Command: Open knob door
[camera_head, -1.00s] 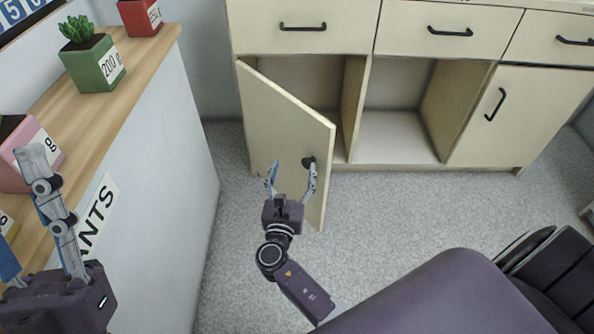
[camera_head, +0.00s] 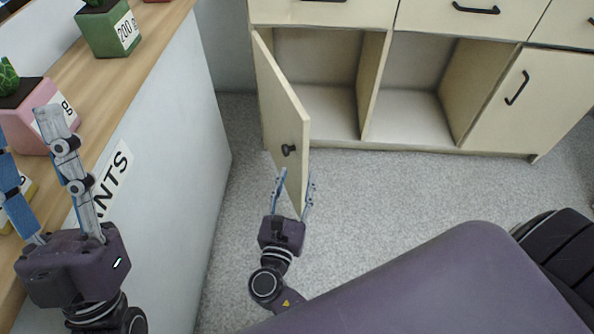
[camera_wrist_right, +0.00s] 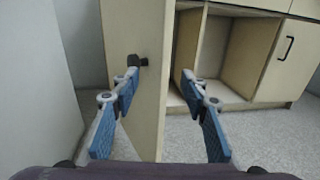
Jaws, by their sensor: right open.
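The cabinet door (camera_head: 280,110) at lower left of the cabinet stands wide open, swung out from its left side. Its dark round knob (camera_head: 289,150) is on the door's left-hand face; the knob also shows in the right wrist view (camera_wrist_right: 136,61). My right gripper (camera_head: 297,179) is open, with one finger on each side of the door's free edge, below the knob in the head view. In the right wrist view, the left finger's tip is close to the knob; I cannot tell whether they touch. My left gripper (camera_head: 20,125) is open and empty beside the wooden-topped counter.
The cabinet's opened compartment (camera_head: 315,105) and the open bay beside it (camera_head: 400,110) look empty. A closed door (camera_head: 510,105) is at right. The white counter (camera_head: 190,120) with potted plants stands left. Grey floor (camera_head: 400,190) is clear before the cabinet.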

